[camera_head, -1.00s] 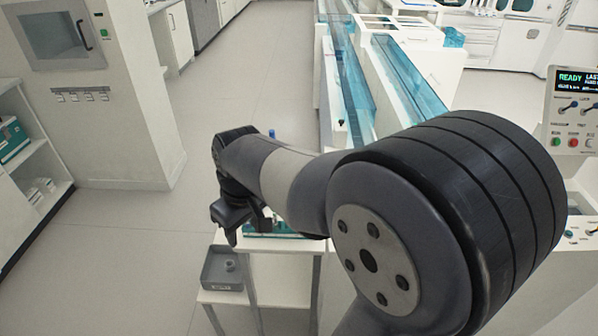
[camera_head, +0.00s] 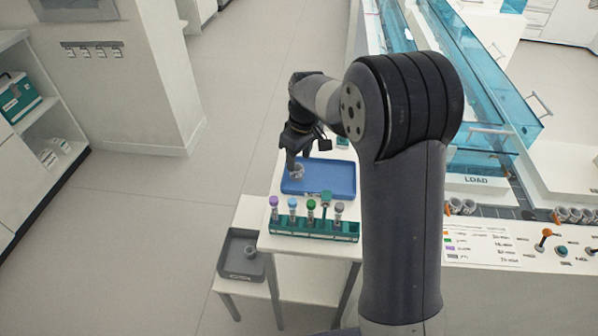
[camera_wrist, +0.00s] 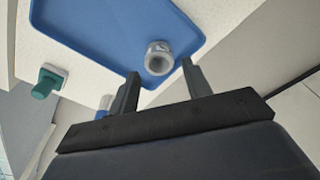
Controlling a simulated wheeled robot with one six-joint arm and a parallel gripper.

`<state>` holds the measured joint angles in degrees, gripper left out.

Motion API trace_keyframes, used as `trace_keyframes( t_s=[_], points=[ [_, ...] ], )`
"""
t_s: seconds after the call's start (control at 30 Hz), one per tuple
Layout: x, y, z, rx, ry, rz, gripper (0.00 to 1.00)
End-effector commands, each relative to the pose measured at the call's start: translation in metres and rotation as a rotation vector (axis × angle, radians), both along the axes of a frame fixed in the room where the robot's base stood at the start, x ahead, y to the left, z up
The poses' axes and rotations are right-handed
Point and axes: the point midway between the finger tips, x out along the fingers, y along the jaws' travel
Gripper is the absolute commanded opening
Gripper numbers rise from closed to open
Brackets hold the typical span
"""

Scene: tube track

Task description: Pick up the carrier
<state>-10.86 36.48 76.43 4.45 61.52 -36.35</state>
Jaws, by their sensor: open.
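A small grey ring-shaped carrier (camera_head: 296,171) sits on the left part of the blue tray (camera_head: 335,190). In the wrist view the carrier (camera_wrist: 159,58) shows its round hollow top, near the tray's edge. My gripper (camera_head: 300,160) is over the tray beside the carrier. In the wrist view my gripper (camera_wrist: 160,72) has its two fingers apart, with the carrier just beyond and between the tips. The fingers hold nothing. I cannot tell whether they touch the carrier.
A green rack (camera_head: 315,228) with several capped tubes stands at the table's front edge. A dark grey bin (camera_head: 241,256) is on a lower stand at left. More carriers (camera_head: 460,206) line the track at right. Blue clear-walled channels (camera_head: 470,70) run behind.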

Motion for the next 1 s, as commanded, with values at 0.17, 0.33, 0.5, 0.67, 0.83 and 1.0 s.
trace_keyframes(
  t_s=[0.17,0.33,0.5,0.67,0.83,1.0],
  points=[
    [0.003,0.002,-0.015,-0.001,0.002,0.0,0.47],
    [0.008,0.004,-0.041,0.0,0.001,0.0,0.47],
    [0.01,0.005,-0.054,0.0,-0.001,0.0,0.47],
    [0.01,0.005,-0.054,0.0,-0.001,-0.001,0.47],
    [0.01,0.005,-0.054,0.0,-0.001,-0.001,0.38],
    [0.01,0.005,-0.054,0.0,-0.001,-0.001,0.24]
  ],
)
